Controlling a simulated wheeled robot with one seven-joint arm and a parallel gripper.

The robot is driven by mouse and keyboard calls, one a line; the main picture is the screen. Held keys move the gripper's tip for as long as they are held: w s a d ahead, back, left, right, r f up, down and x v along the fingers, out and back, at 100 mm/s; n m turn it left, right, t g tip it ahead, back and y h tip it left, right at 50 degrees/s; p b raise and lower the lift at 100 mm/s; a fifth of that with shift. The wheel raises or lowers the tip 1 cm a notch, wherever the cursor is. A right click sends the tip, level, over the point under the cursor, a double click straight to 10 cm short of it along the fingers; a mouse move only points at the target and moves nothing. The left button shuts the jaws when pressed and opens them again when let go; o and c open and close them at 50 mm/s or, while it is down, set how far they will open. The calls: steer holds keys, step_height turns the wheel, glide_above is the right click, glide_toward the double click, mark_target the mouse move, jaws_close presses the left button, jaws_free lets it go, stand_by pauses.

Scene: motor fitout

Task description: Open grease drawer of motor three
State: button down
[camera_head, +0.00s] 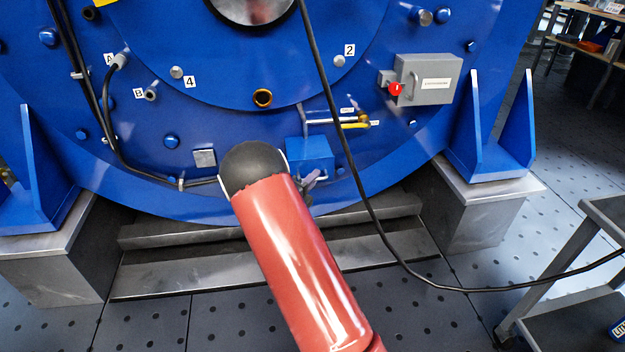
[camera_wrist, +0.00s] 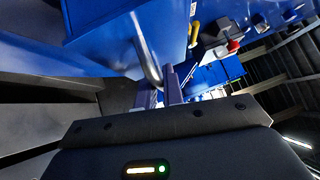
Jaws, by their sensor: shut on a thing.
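The grease drawer (camera_head: 310,152) is a small blue box low on the front of the big blue motor (camera_head: 215,65). In the wrist view the drawer (camera_wrist: 95,15) fills the upper left, with a curved silver handle (camera_wrist: 146,50) on its face. My gripper (camera_head: 313,180) is at the drawer's lower front, partly hidden behind my arm. In the wrist view the fingers of my gripper (camera_wrist: 162,88) are closed around the lower end of the handle. I cannot tell whether the drawer stands out from its housing.
A black cable (camera_head: 350,165) hangs just right of the drawer and runs to the right. A yellow-handled valve (camera_head: 355,125) and a grey box with a red knob (camera_head: 428,80) are at upper right. A grey cart (camera_head: 580,290) stands at lower right.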

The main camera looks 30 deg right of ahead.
steer(key=s+a+p, duration=0.3)
steer(key=s+p, duration=0.1)
steer(key=s, duration=0.7)
steer(key=shift+a+p, duration=0.15)
steer(key=shift+p, duration=0.15)
steer(key=c, duration=1.5)
jaws_free()
steer(key=shift+c, duration=0.2)
steer(key=v, duration=0.8)
